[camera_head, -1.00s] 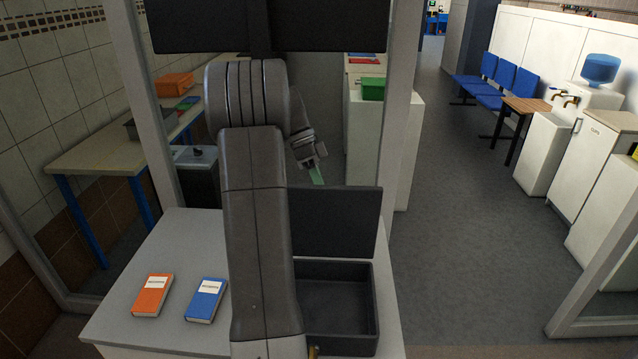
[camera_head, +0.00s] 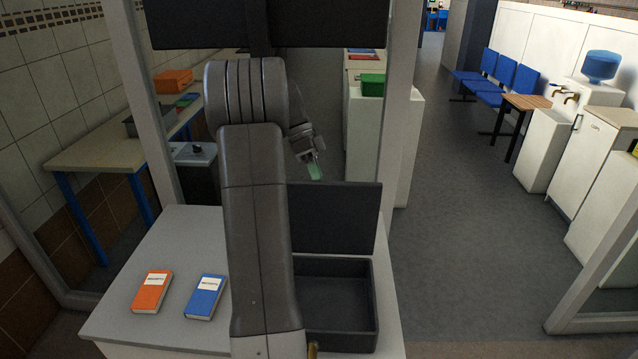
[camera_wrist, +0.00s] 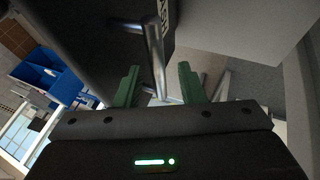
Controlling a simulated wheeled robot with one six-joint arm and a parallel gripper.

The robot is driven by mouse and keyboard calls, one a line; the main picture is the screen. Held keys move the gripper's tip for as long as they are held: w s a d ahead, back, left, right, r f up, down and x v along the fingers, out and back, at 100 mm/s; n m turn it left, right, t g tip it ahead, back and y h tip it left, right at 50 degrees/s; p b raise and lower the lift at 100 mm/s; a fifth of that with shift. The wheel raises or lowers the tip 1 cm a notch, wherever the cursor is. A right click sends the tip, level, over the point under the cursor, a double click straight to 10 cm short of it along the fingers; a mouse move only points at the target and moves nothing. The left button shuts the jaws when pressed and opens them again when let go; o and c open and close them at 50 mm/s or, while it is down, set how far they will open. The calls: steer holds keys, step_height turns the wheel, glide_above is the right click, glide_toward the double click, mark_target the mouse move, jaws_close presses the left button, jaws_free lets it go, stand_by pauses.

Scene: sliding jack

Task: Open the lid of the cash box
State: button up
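The dark grey cash box (camera_head: 337,341) stands on the white counter, partly behind my arm. Its lid (camera_head: 335,220) stands raised, about upright, at the back of the box, and the inside looks empty. My gripper (camera_head: 314,171) is beyond the lid, just above its top edge. In the wrist view, my gripper's two green fingers (camera_wrist: 157,88) are spread apart. A metal bar handle (camera_wrist: 154,50) on a dark panel with partly visible white lettering, likely the lid, lies between and ahead of the fingers. I cannot tell if they touch it.
An orange book (camera_head: 152,292) and a blue book (camera_head: 205,297) lie on the counter (camera_head: 185,240) left of my arm. A pale frame post (camera_head: 398,100) rises behind the box at right. A dark screen (camera_head: 330,25) hangs above. Open floor (camera_head: 470,230) lies to the right.

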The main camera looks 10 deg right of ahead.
steer(key=v, duration=0.6)
steer(key=shift+b, duration=0.4)
steer(key=shift+a+r, duration=0.1)
steer(key=shift+r, duration=0.05)
steer(key=p+x, duration=0.1)
steer(key=x, duration=0.6)
steer(key=shift+s, duration=0.2)
steer(key=shift+s, duration=0.1)
steer(key=shift+r, duration=0.1)
